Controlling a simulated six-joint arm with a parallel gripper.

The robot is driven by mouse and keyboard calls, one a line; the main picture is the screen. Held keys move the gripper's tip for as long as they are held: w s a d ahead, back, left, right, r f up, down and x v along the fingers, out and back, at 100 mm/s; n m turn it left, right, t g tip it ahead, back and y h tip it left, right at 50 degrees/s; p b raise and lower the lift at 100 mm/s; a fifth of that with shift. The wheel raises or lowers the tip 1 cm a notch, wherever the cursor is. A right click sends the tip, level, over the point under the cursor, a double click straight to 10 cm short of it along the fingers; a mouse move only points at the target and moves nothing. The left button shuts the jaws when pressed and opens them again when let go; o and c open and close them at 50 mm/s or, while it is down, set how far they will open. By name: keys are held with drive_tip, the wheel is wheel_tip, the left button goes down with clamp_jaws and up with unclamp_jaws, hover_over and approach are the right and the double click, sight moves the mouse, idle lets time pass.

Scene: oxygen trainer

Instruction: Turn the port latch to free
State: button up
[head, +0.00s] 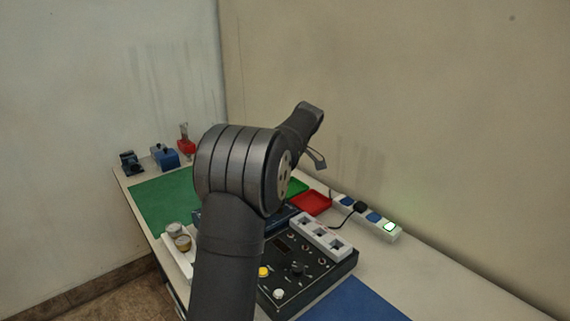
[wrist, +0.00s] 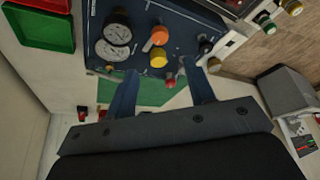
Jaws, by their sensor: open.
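In the wrist view a dark blue trainer panel (wrist: 142,17) carries two round gauges (wrist: 117,33), an orange knob (wrist: 155,38), a yellow knob (wrist: 157,58) and a dark knob (wrist: 205,46). A small red part (wrist: 170,80) shows at the panel's near edge. I cannot tell which part is the port latch or how it is turned. My gripper (wrist: 164,82) is open, its two fingers apart on either side of the red part in the picture, with nothing clearly held. In the head view my arm hides most of the blue panel; a finger of my gripper (head: 317,158) shows.
Red tray (head: 312,203) and green tray (head: 297,186) lie near the wall. A power strip (head: 380,222) with a lit green switch stands behind a black control box (head: 300,272). A white tray with jars (head: 182,243) sits left. A blue mat (head: 355,303) is bare.

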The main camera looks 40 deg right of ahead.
drive_tip(key=v, duration=0.6)
drive_tip(key=shift+r, duration=0.15)
idle(0.3)
drive_tip(key=x, duration=1.7)
drive_tip(key=shift+f, duration=0.2)
drive_tip(key=shift+w+a+f, duration=0.1)
drive_tip(key=shift+a+f, duration=0.05)
drive_tip(key=shift+r+m+t+h, duration=0.25)
drive_tip(key=shift+m+t+h, duration=0.05)
drive_tip(key=shift+m, duration=0.7)
drive_tip(key=m+h, duration=0.2)
drive_tip(key=m, duration=0.3)
drive_tip(key=shift+a+m, duration=0.1)
drive_tip(key=shift+m, duration=0.2)
drive_tip(key=m+h, duration=0.1)
drive_tip(key=m, duration=0.3)
drive_tip(key=shift+h, duration=0.3)
drive_tip(key=shift+a+m+h, duration=0.1)
drive_tip(key=shift+m+h, duration=0.6)
drive_tip(key=shift+m, duration=1)
